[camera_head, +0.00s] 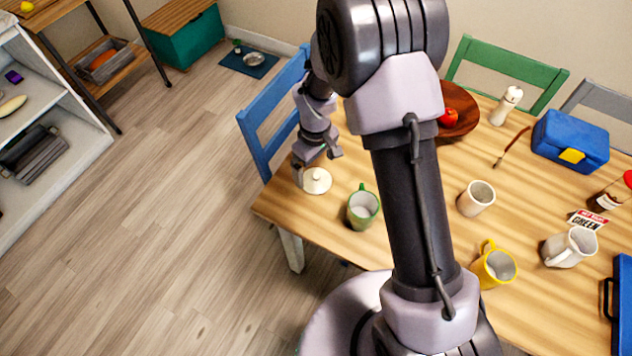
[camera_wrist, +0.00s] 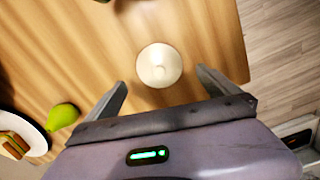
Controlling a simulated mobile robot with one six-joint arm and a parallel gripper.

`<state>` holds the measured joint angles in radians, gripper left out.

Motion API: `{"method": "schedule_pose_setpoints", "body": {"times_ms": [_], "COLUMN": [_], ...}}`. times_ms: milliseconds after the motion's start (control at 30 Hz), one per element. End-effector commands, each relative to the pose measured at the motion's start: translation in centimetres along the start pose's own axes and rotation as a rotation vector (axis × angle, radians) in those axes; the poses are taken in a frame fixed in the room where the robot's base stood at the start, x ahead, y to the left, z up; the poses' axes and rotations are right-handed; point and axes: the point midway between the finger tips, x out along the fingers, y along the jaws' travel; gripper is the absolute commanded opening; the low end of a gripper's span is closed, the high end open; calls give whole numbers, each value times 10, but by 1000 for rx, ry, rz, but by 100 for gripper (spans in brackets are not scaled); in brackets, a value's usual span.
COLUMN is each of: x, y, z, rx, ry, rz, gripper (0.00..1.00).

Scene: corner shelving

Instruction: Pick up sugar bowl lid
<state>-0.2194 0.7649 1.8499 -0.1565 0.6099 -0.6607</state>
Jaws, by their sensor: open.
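The sugar bowl lid (camera_head: 317,181) is a round, cream-white disc with a small knob. In the wrist view the lid (camera_wrist: 159,65) lies ahead of my gripper, roughly centred between the two fingers. My gripper (camera_head: 318,165) is beside and partly above the lid in the head view. In the wrist view my gripper (camera_wrist: 163,88) is open, with its fingers spread and nothing between them. No sugar bowl can be made out for certain.
A green mug (camera_head: 362,208) stands close to the lid's right. A white cup (camera_head: 476,198), a yellow mug (camera_head: 494,266) and a blue lunch box (camera_head: 570,141) stand farther right. A blue chair (camera_head: 272,112) is at the table's left edge.

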Motion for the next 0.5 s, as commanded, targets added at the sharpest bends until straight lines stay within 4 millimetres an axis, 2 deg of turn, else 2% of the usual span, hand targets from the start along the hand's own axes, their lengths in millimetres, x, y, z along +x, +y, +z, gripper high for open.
{"method": "schedule_pose_setpoints", "body": {"times_ms": [200, 400, 433, 500], "x": [45, 46, 46, 46], "y": [1, 1, 1, 1], "z": [7, 6, 6, 6], "rx": [1, 1, 1, 1], "ry": [-1, 1, 1, 1], "rz": [-1, 0, 0, 0], "gripper": [100, 100, 98, 84]}}
